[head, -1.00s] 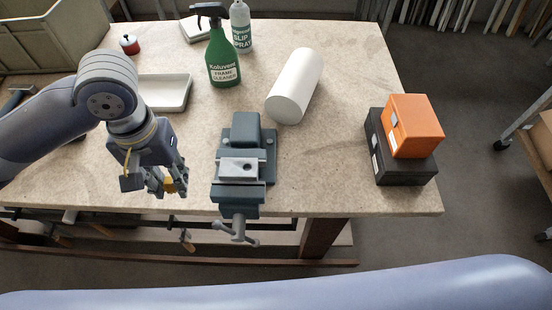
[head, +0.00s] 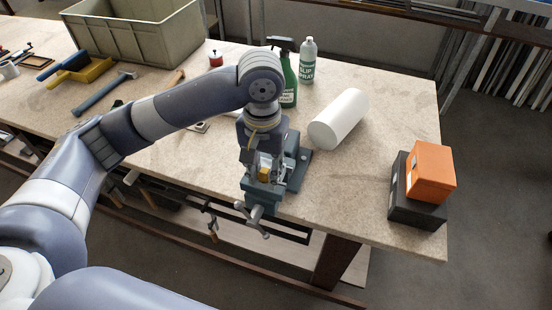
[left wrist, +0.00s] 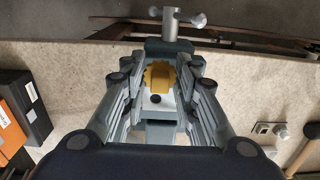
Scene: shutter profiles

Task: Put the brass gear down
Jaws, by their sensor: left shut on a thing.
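The brass gear (head: 264,172) is between the fingers of my left gripper (head: 265,178), which is shut on it. In the left wrist view the toothed yellow gear (left wrist: 159,75) shows between the two fingers, above the pale top of the vise (left wrist: 168,47). In the head view my left gripper is over the blue-grey bench vise (head: 262,198) at the front edge of the workbench (head: 350,195). I cannot tell whether the gear touches the vise. My right gripper is not in view.
An orange box (head: 430,172) sits on a black box (head: 416,207) at the right. A hammer (head: 103,92) and a grey-green crate (head: 140,35) are left.

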